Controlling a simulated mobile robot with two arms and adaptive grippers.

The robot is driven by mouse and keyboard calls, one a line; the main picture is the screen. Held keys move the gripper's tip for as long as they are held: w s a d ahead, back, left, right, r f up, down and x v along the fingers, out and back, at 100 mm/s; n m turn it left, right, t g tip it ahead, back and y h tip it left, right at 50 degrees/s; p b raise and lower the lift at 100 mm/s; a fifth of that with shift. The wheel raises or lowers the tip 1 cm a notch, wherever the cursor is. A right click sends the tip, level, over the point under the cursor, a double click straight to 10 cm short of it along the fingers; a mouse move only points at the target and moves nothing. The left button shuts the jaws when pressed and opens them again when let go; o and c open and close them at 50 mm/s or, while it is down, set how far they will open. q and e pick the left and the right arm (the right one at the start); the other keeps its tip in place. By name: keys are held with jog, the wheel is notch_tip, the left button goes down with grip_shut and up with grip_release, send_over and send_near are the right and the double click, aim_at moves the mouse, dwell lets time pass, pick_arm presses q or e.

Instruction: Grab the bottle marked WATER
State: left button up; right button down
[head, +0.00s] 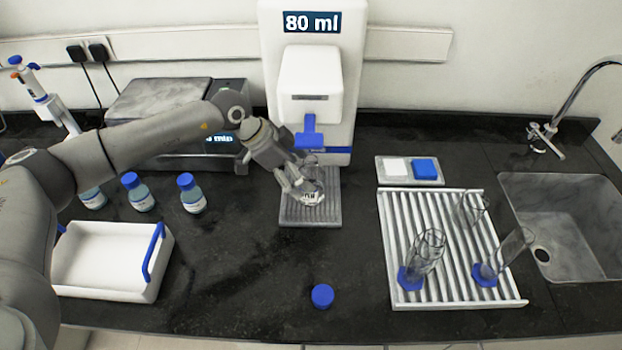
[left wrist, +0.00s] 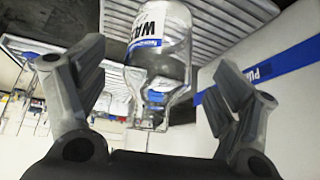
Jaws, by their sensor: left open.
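The clear, uncapped bottle with a white label (head: 313,183) stands on the grey ribbed tray (head: 310,221) of the white dispenser. In the left wrist view the bottle (left wrist: 158,38) shows part of the label, "WAT", with a blue band. My left gripper (head: 294,183) is open at the bottle's left side in the head view. In the left wrist view its fingers (left wrist: 160,65) lie on either side of the bottle, with gaps to both. My right gripper is not in view.
The dispenser (head: 311,75) reads "80 ml" and rises behind the bottle. Blue-capped bottles (head: 192,194) and a white tray (head: 110,262) are at left. A loose blue cap (head: 322,296) lies in front. A rack (head: 455,295) with glass cylinders and a sink (head: 572,225) are at right.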

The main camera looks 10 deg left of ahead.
aim_at(311, 175)
pick_arm(q)
jog(key=shift+d+f, duration=0.25)
jog(key=shift+f, duration=0.05)
jog(key=p+x, duration=0.2)
jog(key=x, duration=0.1)
jog(key=shift+d+f, duration=0.1)
jog(key=shift+f, duration=0.2)
jog(key=shift+w+d+f, duration=0.2)
jog(key=shift+d+f, duration=0.05)
jog(key=shift+f, duration=0.15)
jog(key=c, duration=1.3)
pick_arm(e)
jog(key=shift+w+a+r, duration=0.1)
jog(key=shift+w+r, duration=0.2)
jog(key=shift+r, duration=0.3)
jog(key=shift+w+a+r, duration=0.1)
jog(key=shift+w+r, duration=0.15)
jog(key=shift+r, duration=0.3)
pick_arm(q)
jog(key=shift+r, duration=0.25)
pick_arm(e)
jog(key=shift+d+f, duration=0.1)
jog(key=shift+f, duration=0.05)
